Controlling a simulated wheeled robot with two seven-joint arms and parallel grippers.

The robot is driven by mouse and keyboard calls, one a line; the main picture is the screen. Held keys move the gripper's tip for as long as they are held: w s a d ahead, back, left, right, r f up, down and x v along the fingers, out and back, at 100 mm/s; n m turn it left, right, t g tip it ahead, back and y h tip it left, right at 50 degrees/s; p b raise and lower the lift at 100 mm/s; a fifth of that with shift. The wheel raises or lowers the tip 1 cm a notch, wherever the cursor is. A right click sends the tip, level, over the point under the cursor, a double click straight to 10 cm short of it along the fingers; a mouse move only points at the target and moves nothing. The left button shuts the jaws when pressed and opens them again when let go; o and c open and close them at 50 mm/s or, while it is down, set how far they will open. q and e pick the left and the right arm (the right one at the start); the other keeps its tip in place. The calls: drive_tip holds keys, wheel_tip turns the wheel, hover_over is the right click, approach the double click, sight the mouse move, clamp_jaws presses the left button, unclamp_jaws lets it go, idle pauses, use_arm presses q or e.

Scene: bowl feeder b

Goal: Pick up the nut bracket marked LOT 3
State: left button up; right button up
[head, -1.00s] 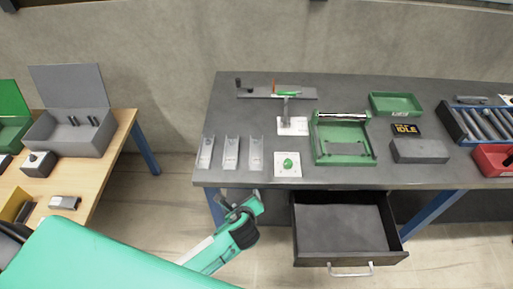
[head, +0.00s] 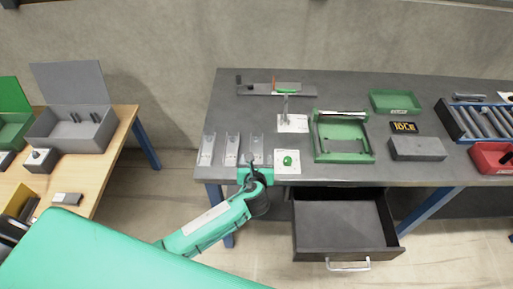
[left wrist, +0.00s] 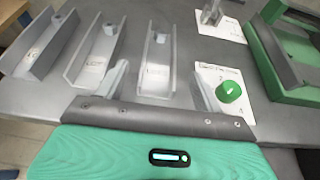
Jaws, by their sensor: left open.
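Three grey channel-shaped nut brackets lie in a row at the table's front left: a left one (head: 207,149), a middle one (head: 232,149) and a right one (head: 256,146). They also show in the left wrist view as left (left wrist: 40,45), middle (left wrist: 97,50) and right (left wrist: 158,60). Each has a small label; I cannot read the digits surely. My left gripper (head: 256,168) is open and empty at the front edge, by the right bracket's near end. In the left wrist view its fingers (left wrist: 161,86) appear either side of that end; contact is unclear. My right gripper is out of view.
A white card with a green knob (head: 288,161) lies just right of the right bracket. A green frame fixture (head: 344,155) stands further right. An open drawer (head: 345,252) juts out below the table. A stand with a beam (head: 285,100) is behind.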

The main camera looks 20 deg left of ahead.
sight(256, 144)
use_arm(q)
drive_tip(key=shift+p+x, duration=0.75)
drive_tip(key=shift+x, duration=2.25)
drive_tip(key=shift+a, duration=0.1)
drive_tip(key=c, duration=1)
drive_tip(key=shift+c, duration=0.6)
drive_tip(key=shift+r, duration=0.15)
